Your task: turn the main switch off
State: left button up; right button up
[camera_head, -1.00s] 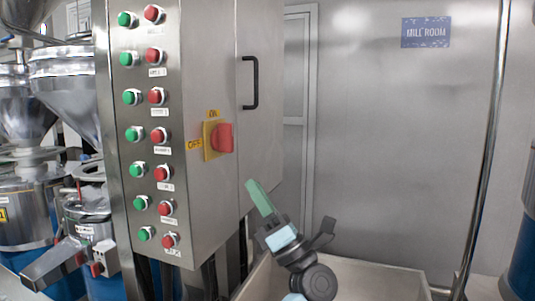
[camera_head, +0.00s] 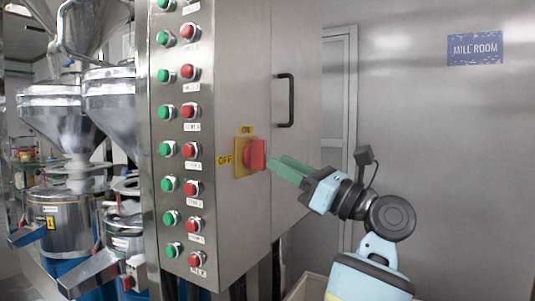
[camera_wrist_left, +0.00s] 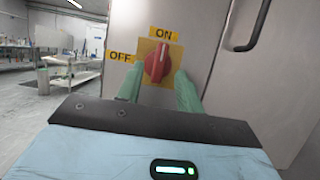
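The main switch is a red rotary knob (camera_head: 254,155) on a yellow plate on the steel cabinet's side. The wrist view shows the knob (camera_wrist_left: 157,63) roughly upright, with the ON label above it and the OFF label to its left. My left gripper (camera_head: 277,163) has its green fingertips right at the knob. In the left wrist view the fingers (camera_wrist_left: 159,84) are apart, one on each side of the knob's lower part. I cannot tell whether they touch it. My right gripper is in neither view.
The cabinet front (camera_head: 180,150) carries columns of green and red push buttons. A black door handle (camera_head: 286,100) is above and right of the knob. Steel grinders (camera_head: 62,140) stand at the left. Wall space at the right is open.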

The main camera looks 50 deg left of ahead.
aim_at(265, 154)
pick_arm(q)
jog(key=x, duration=0.5)
jog(key=shift+p, duration=0.4)
jog(key=shift+d, duration=0.1)
grip_shut()
